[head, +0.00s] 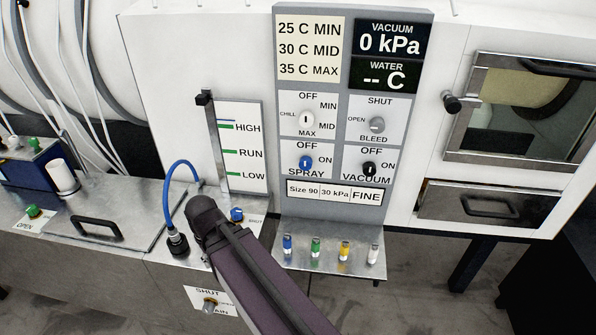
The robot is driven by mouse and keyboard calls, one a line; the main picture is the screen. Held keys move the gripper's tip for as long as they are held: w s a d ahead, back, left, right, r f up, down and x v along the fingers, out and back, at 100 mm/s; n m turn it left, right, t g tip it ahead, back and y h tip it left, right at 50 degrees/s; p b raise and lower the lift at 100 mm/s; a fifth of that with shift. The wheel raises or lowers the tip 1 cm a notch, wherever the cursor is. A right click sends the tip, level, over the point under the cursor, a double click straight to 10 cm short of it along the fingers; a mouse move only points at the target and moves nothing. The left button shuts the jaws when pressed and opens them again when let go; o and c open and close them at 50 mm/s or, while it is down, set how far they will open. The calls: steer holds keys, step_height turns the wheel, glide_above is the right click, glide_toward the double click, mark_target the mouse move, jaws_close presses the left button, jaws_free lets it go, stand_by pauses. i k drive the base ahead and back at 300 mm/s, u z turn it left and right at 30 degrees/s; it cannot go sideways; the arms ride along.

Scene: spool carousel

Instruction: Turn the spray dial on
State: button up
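The spray dial (306,163) is a blue knob on the grey upright control panel (337,205). Its white mark stands about vertical, in line with OFF above it; ON is printed to its right and SPRAY below. My arm's dark purple link rises from the bottom edge to a black joint left of and below the dial. I cannot make out my gripper or its fingers in the head view. No part of my arm covers the dial.
A black vacuum dial (369,170) sits right of the spray dial, with a white chill dial (306,119) above. A grey bleed knob (376,124) is at upper right. A shelf (330,263) with several coloured pegs juts out below. A blue hose (170,190) loops at left.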

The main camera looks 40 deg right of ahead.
mark_target(305, 163)
steer(key=u, duration=0.1)
steer(key=k, duration=1.5)
steer(key=z, duration=1.45)
steer(key=i, duration=1)
steer(key=z, duration=0.05)
